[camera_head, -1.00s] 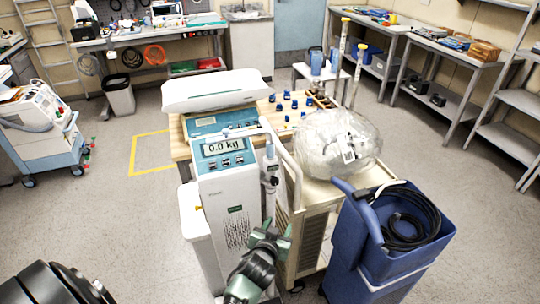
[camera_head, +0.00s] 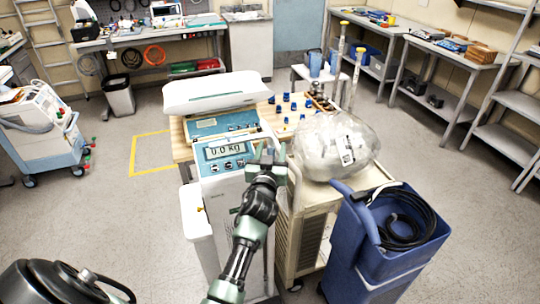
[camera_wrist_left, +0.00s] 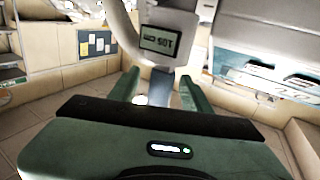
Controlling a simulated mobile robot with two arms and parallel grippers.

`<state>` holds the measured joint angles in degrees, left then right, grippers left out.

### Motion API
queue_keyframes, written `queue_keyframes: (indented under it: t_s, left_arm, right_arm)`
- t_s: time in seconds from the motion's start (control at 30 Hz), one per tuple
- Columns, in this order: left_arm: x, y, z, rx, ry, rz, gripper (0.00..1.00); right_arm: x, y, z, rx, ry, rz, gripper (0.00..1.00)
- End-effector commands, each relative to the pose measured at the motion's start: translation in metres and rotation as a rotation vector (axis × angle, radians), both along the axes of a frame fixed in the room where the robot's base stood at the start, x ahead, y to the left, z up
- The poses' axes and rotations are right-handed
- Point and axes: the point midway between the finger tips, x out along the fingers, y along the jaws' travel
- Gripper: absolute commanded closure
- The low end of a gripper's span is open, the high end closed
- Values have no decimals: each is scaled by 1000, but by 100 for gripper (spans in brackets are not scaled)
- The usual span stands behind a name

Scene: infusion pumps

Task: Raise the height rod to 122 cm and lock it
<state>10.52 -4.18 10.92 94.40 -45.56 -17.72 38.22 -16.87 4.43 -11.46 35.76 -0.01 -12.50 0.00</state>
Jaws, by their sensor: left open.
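The white scale column (camera_head: 228,215) stands in the middle of the head view, with its display (camera_head: 227,151) reading 0.0 kg. My left gripper (camera_head: 268,155) is in front of the column's right side, at display height, and hides most of the height rod. In the left wrist view, the rod's head carries a small grey readout (camera_wrist_left: 160,40), which looks like 105 but is tilted and hard to read. My left gripper (camera_wrist_left: 161,88) is open. My right gripper is not in view.
A trolley with a clear plastic bag (camera_head: 335,146) and a blue bin with a black hose (camera_head: 385,240) stand close on the right. A table with small blue parts (camera_head: 290,108) is behind.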

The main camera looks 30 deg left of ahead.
Motion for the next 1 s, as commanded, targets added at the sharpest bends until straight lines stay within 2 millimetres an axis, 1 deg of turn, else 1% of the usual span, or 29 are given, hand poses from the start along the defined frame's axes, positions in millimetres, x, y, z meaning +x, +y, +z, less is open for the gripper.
queue_keyframes:
  t_s: [0.03,0.2,0.47,0.57,0.6,0.63,0.67,1.0]
  left_arm:
    - [6,2,1,0,-1,0,52]
    - [15,6,0,1,0,-1,52]
    - [16,7,-1,1,1,-1,52]
    - [16,6,-1,1,1,-1,77]
    - [16,6,-1,1,1,-1,88]
    - [16,6,-1,1,1,-1,97]
    - [16,6,-1,1,1,-1,100]
    - [15,6,-1,0,1,-1,100]
  right_arm:
    - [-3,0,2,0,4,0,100]
    - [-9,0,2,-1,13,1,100]
    - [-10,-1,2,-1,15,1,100]
    - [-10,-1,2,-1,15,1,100]
    - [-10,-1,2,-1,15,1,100]
    - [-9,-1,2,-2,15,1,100]
    - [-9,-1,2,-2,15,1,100]
    - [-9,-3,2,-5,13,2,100]
